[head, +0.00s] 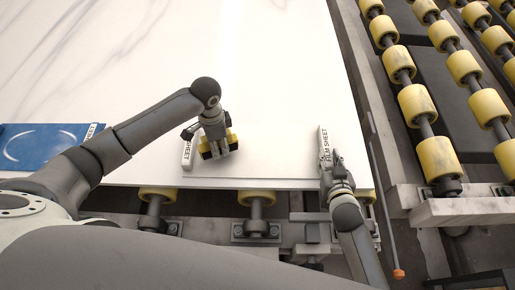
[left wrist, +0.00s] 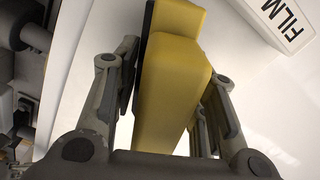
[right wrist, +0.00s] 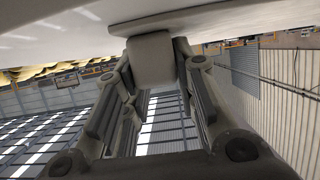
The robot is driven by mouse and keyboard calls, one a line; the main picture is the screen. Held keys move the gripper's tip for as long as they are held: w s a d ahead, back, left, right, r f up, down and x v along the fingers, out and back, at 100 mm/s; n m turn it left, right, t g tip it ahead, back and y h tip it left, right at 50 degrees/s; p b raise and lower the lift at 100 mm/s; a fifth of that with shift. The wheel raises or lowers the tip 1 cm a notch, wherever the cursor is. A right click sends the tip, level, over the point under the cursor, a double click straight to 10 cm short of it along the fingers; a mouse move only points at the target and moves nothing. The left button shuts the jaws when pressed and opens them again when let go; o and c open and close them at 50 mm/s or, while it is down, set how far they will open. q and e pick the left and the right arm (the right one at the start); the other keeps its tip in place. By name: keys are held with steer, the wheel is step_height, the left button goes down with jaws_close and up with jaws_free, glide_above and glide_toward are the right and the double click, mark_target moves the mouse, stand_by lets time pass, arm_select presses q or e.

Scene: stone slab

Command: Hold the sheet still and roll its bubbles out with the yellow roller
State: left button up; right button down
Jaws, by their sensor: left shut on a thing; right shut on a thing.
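The yellow roller (head: 232,141) is in my left gripper (head: 216,138), low over or on the white slab; I cannot tell if it touches. In the left wrist view the fingers are shut around the yellow roller (left wrist: 172,85). The film sheet is hard to see against the slab; white strips lettered FILM SHEET lie at left (head: 187,153) and right (head: 324,143). My right gripper (head: 335,174) is at the near end of the right strip by the slab's front edge. In the right wrist view it is shut on a pale grey block (right wrist: 152,60). No bubbles can be made out.
The white slab (head: 120,60) is mostly bare beyond the grippers. A blue item (head: 40,150) with a pale curved mark lies at the left. Yellow conveyor rollers (head: 417,103) run along the right, with more under the front edge. A thin rod with an orange tip (head: 398,273) hangs at right.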

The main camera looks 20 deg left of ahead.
arm_select(q)
steer(key=shift+r, duration=4.1)
steer(key=shift+w, duration=0.1)
steer(key=shift+o, duration=1)
steer(key=c, duration=0.4)
arm_select(e)
steer(key=c, duration=1.1)
jaws_free()
steer(key=shift+s, duration=0.15)
steer(key=v, duration=1.1)
steer(key=shift+s+r, duration=0.3)
